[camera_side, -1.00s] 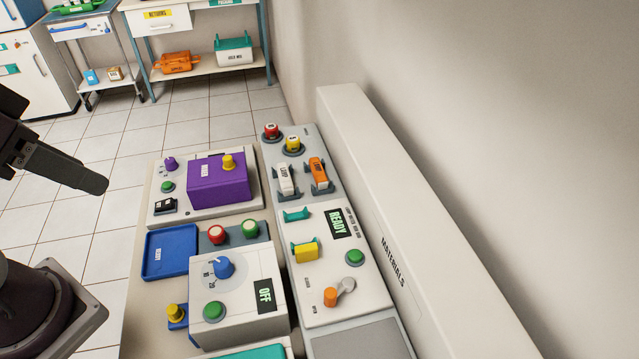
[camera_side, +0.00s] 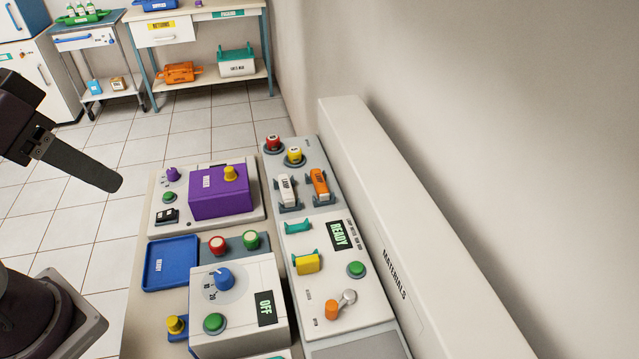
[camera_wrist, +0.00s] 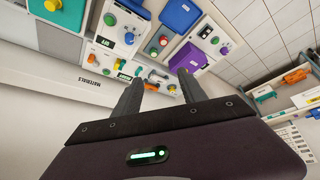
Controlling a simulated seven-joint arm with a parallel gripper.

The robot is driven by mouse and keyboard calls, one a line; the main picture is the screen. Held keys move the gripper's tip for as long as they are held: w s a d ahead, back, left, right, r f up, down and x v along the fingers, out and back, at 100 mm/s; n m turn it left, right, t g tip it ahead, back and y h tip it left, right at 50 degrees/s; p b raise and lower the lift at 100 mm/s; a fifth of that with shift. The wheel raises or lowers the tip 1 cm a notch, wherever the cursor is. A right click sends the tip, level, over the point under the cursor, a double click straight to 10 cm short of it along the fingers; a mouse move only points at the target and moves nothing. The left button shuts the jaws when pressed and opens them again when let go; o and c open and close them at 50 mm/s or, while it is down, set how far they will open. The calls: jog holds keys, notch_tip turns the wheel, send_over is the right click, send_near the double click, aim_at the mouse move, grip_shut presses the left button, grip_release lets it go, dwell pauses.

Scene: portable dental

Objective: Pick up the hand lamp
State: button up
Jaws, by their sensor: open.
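Two handheld pieces lie in grey cradles on the long panel in the side view: a white one (camera_side: 286,190) and an orange one (camera_side: 319,184). Both have small labels that I cannot read surely, so I cannot tell which is the hand lamp. My gripper (camera_side: 112,181) is at the left of the side view, apart from and left of both pieces, with nothing in it. Its fingers also show spread apart in the wrist view (camera_wrist: 158,78). In that view the cradle area is small and partly hidden behind the fingers.
A purple box (camera_side: 220,198), a blue tray (camera_side: 158,267) and a box reading OFF (camera_side: 240,325) stand left of the panel. Red (camera_side: 273,143) and yellow (camera_side: 294,155) knobs sit behind the cradles. A tall white MATERIALS housing (camera_side: 400,235) runs along the right.

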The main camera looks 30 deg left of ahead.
jog(key=w+d+r+n+g, duration=0.1)
jog(key=w+r+n, duration=0.15)
jog(key=w, duration=0.85)
jog(key=n+g+y, duration=0.2)
jog(key=n, duration=0.4)
send_over(320, 181)
jog(key=s, duration=0.1)
jog(key=f, duration=1.3)
jog(key=d+f, duration=0.1)
jog(key=f, duration=0.6)
jog(key=shift+s+f, duration=0.15)
jog(key=shift+f, duration=0.15)
jog(key=x, duration=0.6)
jog(key=shift+s+f, duration=0.1)
jog(key=shift+f, duration=0.5)
jog(key=shift+f, duration=0.2)
jog(key=shift+c, duration=0.4)
grip_shut()
